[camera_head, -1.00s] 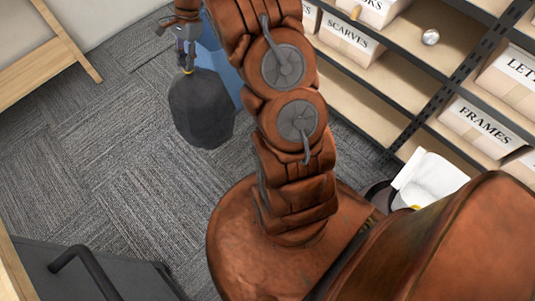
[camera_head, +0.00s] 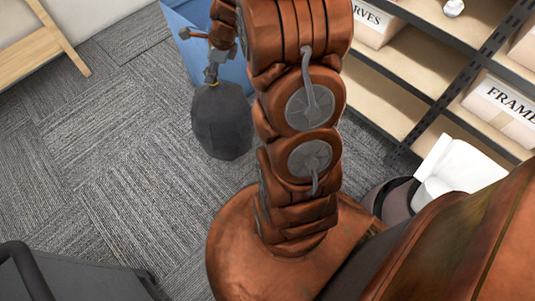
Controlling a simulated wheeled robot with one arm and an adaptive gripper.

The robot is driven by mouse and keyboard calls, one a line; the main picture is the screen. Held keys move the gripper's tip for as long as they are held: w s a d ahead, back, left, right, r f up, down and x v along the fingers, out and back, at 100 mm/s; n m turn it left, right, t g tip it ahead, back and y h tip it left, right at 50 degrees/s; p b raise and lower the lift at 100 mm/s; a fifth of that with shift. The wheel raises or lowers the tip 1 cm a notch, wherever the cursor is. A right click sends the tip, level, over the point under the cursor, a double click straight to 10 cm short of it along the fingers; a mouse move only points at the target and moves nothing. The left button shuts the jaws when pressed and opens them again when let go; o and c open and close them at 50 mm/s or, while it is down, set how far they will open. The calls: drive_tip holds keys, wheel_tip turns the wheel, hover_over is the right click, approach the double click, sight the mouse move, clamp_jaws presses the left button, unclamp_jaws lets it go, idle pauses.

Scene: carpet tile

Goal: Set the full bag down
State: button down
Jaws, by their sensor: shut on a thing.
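The full bag (camera_head: 222,123) is dark grey and rounded, with a gathered neck at its top. It hangs upright below my gripper (camera_head: 212,76), which is shut on the neck. The bag is left of my arm, in front of a blue panel-like object. The view from above does not show clearly whether its underside is clear of the carpet. My arm hides part of the space to the right of the bag.
A blue object (camera_head: 180,28) stands behind the bag. Shelving with labelled boxes (camera_head: 504,108) fills the right. A white-lined bin (camera_head: 455,172) is at right. A wooden frame (camera_head: 50,45) is upper left and a dark grey cabinet (camera_head: 85,272) lower left. Carpet (camera_head: 120,150) left of the bag is free.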

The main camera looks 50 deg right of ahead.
sight(236, 110)
drive_tip(key=s+f+m+h+b, duration=0.1)
drive_tip(key=s+f+m+b, duration=0.1)
drive_tip(key=f+b, duration=0.2)
drive_tip(key=s+f+m+b, duration=0.2)
drive_tip(key=f+m+b, duration=0.1)
drive_tip(key=f+b, duration=0.1)
drive_tip(key=s+d+f+m+t+h+b, duration=0.1)
drive_tip(key=s+f+m+b, duration=0.1)
drive_tip(key=f, duration=0.4)
drive_tip(key=shift+s+f+m+h+b, duration=0.3)
drive_tip(key=shift+s+m+b, duration=0.15)
drive_tip(key=shift+b, duration=0.5)
drive_tip(key=shift+s+f+m+b, duration=0.3)
drive_tip(key=shift+f+m+b, duration=0.15)
drive_tip(key=shift+d+r+p, duration=0.15)
drive_tip(key=shift+d+p, duration=0.35)
drive_tip(key=shift+p, duration=0.6)
drive_tip(key=shift+d+f+p, duration=0.2)
drive_tip(key=shift+d+p, duration=0.55)
drive_tip(key=shift+p, duration=0.35)
drive_tip(key=d+f+b, duration=0.5)
drive_tip(key=d+b, duration=0.1)
drive_tip(key=d, duration=0.7)
drive_tip(key=shift+w+d, duration=0.25)
drive_tip(key=shift+w, duration=0.2)
drive_tip(key=c, duration=1)
unclamp_jaws()
